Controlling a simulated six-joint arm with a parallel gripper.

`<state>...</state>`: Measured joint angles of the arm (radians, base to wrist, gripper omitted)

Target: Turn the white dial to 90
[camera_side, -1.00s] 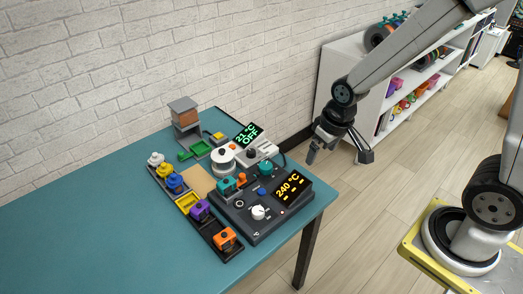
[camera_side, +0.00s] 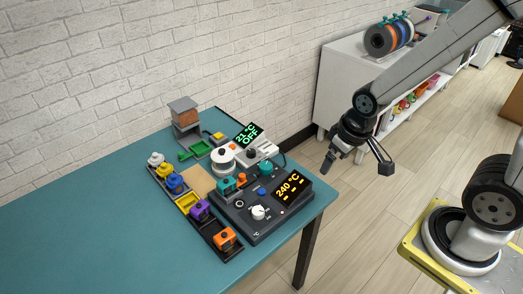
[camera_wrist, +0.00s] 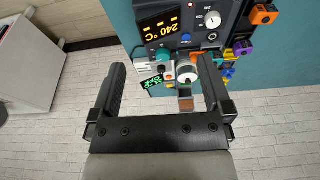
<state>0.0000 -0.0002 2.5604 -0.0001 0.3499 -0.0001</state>
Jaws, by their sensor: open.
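The white dial (camera_side: 258,212) is a small pointer knob on the front of a dark control box (camera_side: 232,223), with small marks around it. It also shows at the top of the wrist view (camera_wrist: 212,19). The box's display (camera_side: 290,189) reads 240 °C in yellow. The marks around the dial are too small to read. My gripper (camera_side: 357,167) is open and empty, in the air beyond the table's right edge, well apart from the dial. In the wrist view its two fingers (camera_wrist: 163,66) are spread wide with nothing held between them.
A larger white round part (camera_side: 222,156), a green display (camera_side: 247,134) reading 21 °C OFF, and teal and blue knobs crowd around the dial. A tray (camera_side: 229,256) of coloured pieces lies to the left. The teal table (camera_side: 110,220) is bare at left. White shelves (camera_side: 340,90) stand behind my gripper.

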